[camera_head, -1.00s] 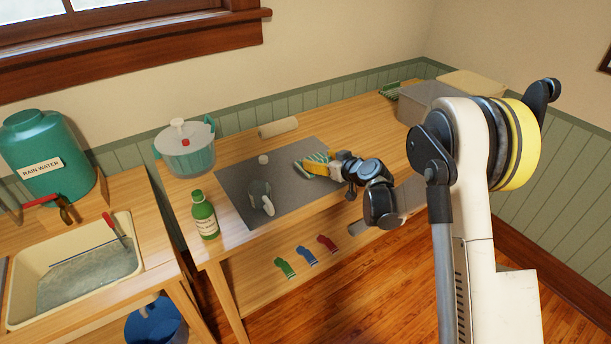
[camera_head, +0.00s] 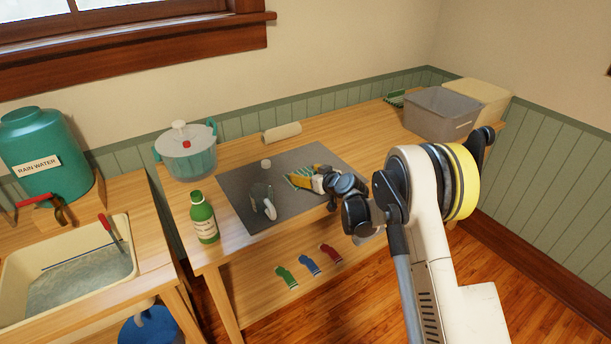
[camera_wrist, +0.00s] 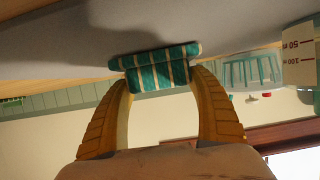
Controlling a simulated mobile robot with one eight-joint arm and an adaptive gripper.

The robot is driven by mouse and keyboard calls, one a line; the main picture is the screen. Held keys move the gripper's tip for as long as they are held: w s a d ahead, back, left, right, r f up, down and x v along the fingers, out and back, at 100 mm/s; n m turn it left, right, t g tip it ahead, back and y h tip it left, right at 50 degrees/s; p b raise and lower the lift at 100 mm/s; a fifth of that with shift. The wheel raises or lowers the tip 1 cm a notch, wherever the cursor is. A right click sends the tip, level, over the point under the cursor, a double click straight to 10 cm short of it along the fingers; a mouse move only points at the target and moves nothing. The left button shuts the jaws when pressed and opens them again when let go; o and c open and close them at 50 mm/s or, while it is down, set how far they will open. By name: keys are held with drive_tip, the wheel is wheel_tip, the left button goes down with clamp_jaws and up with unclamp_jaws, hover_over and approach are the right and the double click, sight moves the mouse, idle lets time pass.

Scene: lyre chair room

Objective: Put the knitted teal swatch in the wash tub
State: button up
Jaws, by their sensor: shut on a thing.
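The teal swatch with cream stripes (camera_wrist: 158,72) is pinched between the yellow fingertips of my gripper (camera_wrist: 160,82) in the wrist view. It looks folded or rolled there. In the head view my gripper (camera_head: 305,180) is low over the right part of the grey mat (camera_head: 290,165), with the swatch (camera_head: 298,183) partly hidden by the fingers. I cannot tell whether the swatch still touches the mat. A cream basin with cloudy water (camera_head: 140,262) stands at the left. A grey open tub (camera_head: 438,116) stands at the table's far right; which is the wash tub is unclear.
The table between mat and grey tub is mostly clear.

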drive_tip(key=shift+f, duration=0.1)
drive_tip(key=shift+f, duration=0.15)
drive_tip(key=o, duration=1.2)
drive_tip(key=shift+r, duration=0.2)
